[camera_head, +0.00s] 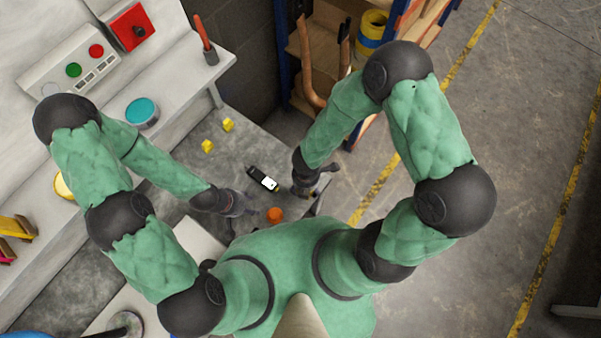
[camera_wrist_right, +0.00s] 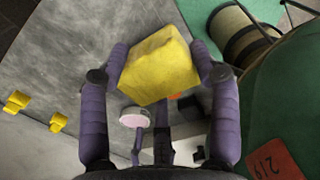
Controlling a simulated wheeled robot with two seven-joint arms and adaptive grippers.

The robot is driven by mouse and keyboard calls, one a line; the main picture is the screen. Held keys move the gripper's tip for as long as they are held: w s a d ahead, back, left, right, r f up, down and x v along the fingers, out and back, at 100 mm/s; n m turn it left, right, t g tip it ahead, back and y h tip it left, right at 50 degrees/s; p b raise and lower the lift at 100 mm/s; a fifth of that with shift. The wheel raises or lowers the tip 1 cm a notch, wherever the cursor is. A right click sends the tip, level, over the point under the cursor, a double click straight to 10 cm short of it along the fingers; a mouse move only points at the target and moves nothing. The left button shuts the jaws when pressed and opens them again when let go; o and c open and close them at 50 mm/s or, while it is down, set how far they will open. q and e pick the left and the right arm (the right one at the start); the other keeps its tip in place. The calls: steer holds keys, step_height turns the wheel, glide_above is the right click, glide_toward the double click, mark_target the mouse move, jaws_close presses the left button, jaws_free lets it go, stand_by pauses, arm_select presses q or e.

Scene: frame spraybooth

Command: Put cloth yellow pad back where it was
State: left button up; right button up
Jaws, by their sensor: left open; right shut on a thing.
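A yellow cloth pad (camera_wrist_right: 160,65), block-shaped, is held between the two purple fingers of my right gripper (camera_wrist_right: 160,72) in the right wrist view. In the head view my right gripper (camera_head: 312,190) is over the right end of the grey worktop, and the pad is mostly hidden there. Two small yellow pieces (camera_head: 207,146) (camera_head: 228,125) rest on the worktop farther back; they also show at the left of the wrist view (camera_wrist_right: 17,101). My left gripper (camera_head: 240,208) is open and empty near the front of the worktop.
A black item with a white label (camera_head: 263,179) and an orange round thing (camera_head: 275,214) lie between my grippers. A teal-topped tin (camera_head: 142,112) is on the upper ledge. A shelf (camera_head: 300,45) stands behind right. The worktop around the yellow pieces is clear.

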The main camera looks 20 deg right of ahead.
arm_select(q)
step_height(320, 180, down, 2)
steer(key=shift+b, duration=0.95)
arm_select(e)
steer(key=w+f, duration=0.5)
steer(key=w+d+f, duration=0.1)
steer(key=w+f, duration=0.1)
steer(key=w, duration=0.1)
steer(key=shift+w+f, duration=0.2)
steer(key=shift+f, duration=0.05)
arm_select(q)
steer(key=shift+f+b, duration=0.85)
steer(key=shift+f, duration=0.05)
arm_select(e)
step_height(320, 180, down, 3)
steer(key=shift+w+d+f, duration=0.1)
steer(key=shift+w+f, duration=0.05)
steer(key=shift+c, duration=0.3)
arm_select(q)
steer(key=shift+r, duration=0.1)
arm_select(e)
steer(key=o, duration=1.1)
